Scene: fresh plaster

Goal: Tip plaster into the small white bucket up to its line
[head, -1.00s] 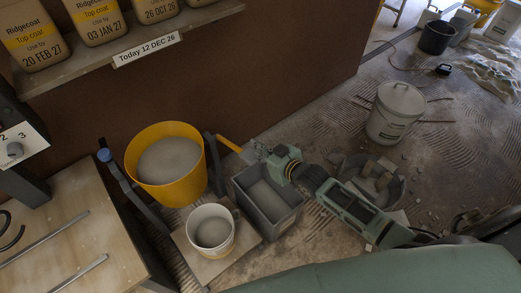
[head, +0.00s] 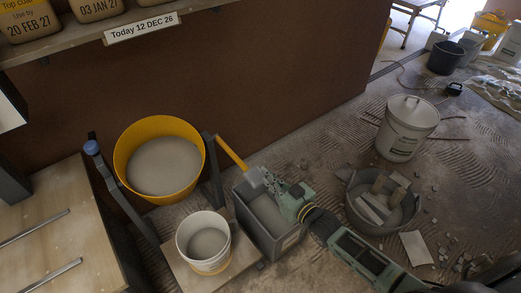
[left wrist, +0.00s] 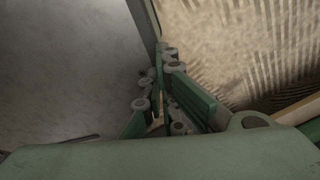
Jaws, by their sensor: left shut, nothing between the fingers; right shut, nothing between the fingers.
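The small white bucket (head: 184,246) stands upright on a pale board in the head view, with grey plaster inside. An orange band shows low on its outside; I cannot tell how the plaster stands against a line. Behind it, the large yellow bucket (head: 126,178) holds grey plaster between dark uprights. A yellow lever (head: 230,153) slants down from the right upright. My right gripper (head: 257,179) is shut and empty by the lever's lower end, over the grey box; contact is unclear. My left gripper (left wrist: 164,62) is shut and empty in the left wrist view, outside the head view.
The grey box (head: 262,243) stands right of the white bucket. A rubble tub (head: 354,212) and a lidded white bucket (head: 405,128) are farther right. A wooden bench (head: 60,255) is at left. A shelf with bags (head: 70,48) runs above.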

